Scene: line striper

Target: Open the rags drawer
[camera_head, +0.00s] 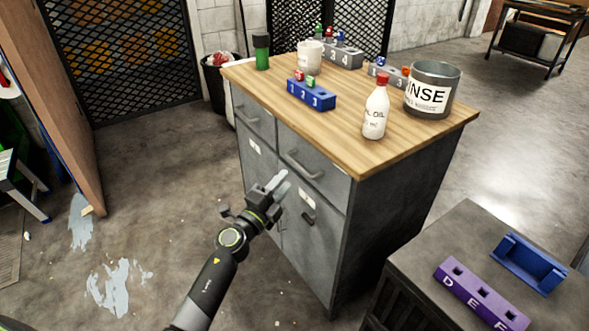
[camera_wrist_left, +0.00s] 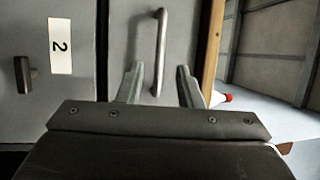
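A grey metal cabinet (camera_head: 364,210) with a wooden top has two drawers side by side above labelled doors. The right drawer's bar handle (camera_head: 303,166) and the left drawer's handle (camera_head: 246,118) show in the head view. Both drawers look shut. No rags label is readable, so I cannot tell which drawer that is. My left gripper (camera_head: 279,183) is just in front of the right drawer. In the left wrist view, its fingers (camera_wrist_left: 158,86) are open and empty, and the drawer handle (camera_wrist_left: 160,50) lies ahead, between their lines. My right gripper is out of view.
On the cabinet top stand a red-capped bottle (camera_head: 375,112), a RINSE can (camera_head: 432,88), a blue numbered block (camera_head: 311,95), a white cup (camera_head: 310,57) and a green container (camera_head: 261,52). A dark side table (camera_head: 410,262) stands at the right. The floor left of the cabinet is open.

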